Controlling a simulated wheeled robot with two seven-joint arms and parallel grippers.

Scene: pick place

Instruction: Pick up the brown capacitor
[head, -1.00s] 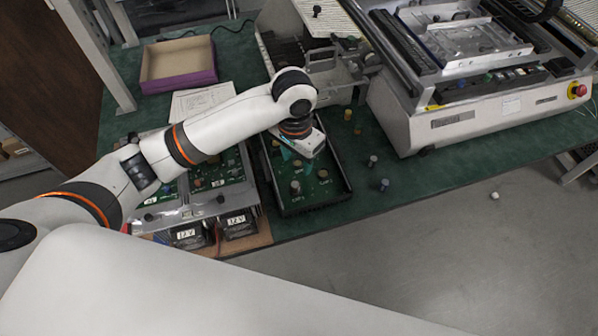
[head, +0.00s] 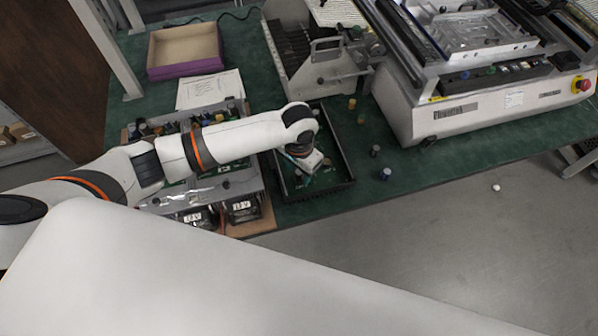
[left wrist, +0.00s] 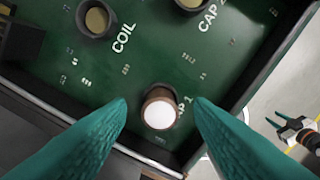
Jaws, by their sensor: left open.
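The brown capacitor (left wrist: 160,108), with a white top, stands in a round socket at the CAP 1 print on the green board (left wrist: 150,62) in the left wrist view. My left gripper (left wrist: 161,103) has green fingers. They are open, one on each side of the capacitor, with gaps visible between them and it. In the head view the left gripper (head: 302,163) is low over the black tray (head: 338,152) that holds the board, and the arm covers part of it. I cannot make out the capacitor there.
Two empty-looking round sockets, COIL (left wrist: 96,18) and CAP 2 (left wrist: 189,3), are on the board. Several small loose parts, including a blue-ringed one (head: 385,174), stand right of the tray. A large machine (head: 470,105) fills the right. A purple-edged box (head: 187,69) is behind.

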